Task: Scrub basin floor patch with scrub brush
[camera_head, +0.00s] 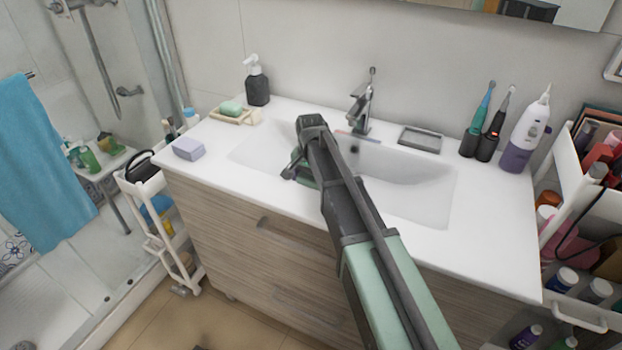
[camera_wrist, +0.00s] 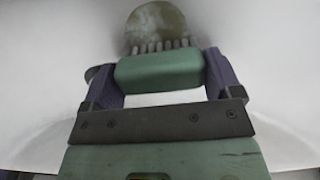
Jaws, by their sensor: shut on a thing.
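A green scrub brush (camera_wrist: 160,70) with a row of pale bristles is held crosswise between the purple fingers of my gripper (camera_wrist: 158,80), which is shut on it. An olive-brown patch (camera_wrist: 157,22) lies on the white basin floor just beyond the bristles in the wrist view. The bristles overlap its near edge in the picture; I cannot tell whether they touch. In the head view my gripper (camera_head: 300,168) is over the left part of the basin (camera_head: 415,195). My arm hides the patch and most of the brush there.
The faucet (camera_head: 362,103) stands behind the basin. A soap dispenser (camera_head: 257,82), a soap dish (camera_head: 232,115) and a lavender block (camera_head: 188,148) are on the left counter. A grey tray (camera_head: 420,139), electric toothbrushes (camera_head: 478,125) and a white-purple flosser (camera_head: 526,130) are on the right.

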